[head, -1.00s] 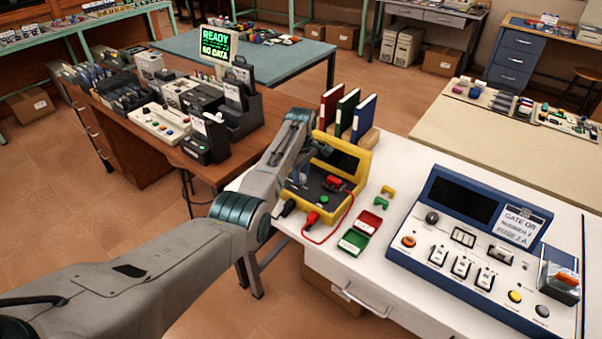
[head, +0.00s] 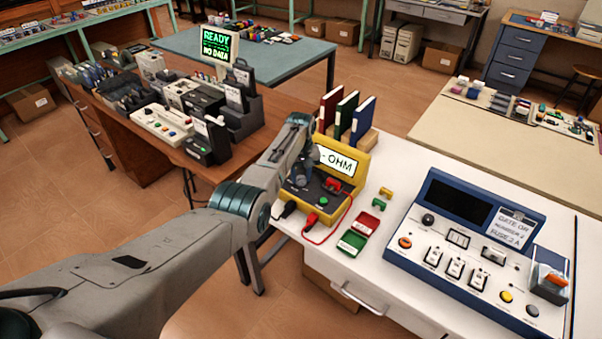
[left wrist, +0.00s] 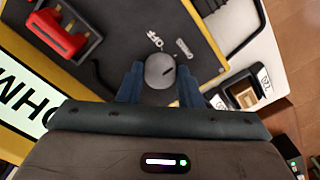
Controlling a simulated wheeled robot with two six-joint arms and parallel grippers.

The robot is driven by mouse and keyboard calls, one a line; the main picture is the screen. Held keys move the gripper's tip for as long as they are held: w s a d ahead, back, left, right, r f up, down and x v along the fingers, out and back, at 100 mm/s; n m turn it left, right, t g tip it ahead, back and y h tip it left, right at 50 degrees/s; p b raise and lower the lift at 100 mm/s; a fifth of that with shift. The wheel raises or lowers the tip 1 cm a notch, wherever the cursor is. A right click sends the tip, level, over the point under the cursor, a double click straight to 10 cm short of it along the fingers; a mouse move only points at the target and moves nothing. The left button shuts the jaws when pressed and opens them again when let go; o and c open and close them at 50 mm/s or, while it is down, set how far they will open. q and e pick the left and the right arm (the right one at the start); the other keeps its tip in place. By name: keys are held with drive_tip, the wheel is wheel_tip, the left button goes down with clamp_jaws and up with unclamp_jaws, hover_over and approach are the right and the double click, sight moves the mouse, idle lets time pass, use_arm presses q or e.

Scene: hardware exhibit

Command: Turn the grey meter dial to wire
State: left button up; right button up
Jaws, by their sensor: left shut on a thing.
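The yellow meter (head: 352,163) stands on the white bench, and its lit screen (head: 336,161) reads "- OHM". Its grey dial (left wrist: 160,70) is a round knob with a dark pointer mark on the dark panel. White labels sit beside the dial; one seems to read "OFF", the other is too small to read. My left gripper (left wrist: 160,84) has its blue fingers on both sides of the dial and is shut on it. In the head view my left gripper (head: 301,180) covers the dial. My right gripper is not in view.
A red part (left wrist: 62,36) sits in a black holder on the meter panel. Red and black plugs are at the meter's front. Beside it are a red and green box (head: 358,235) and small yellow and green pieces. Binders (head: 347,115) stand behind; a blue console (head: 470,250) is at right.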

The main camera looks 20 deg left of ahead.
use_arm(q)
drive_tip(key=m, duration=0.4)
drive_tip(key=shift+r+p, duration=0.1)
drive_tip(key=shift+p, duration=0.3)
drive_tip(key=m, duration=0.4)
drive_tip(key=shift+m, duration=0.3)
drive_tip(key=shift+m+p, duration=0.3)
drive_tip(key=o, duration=1)
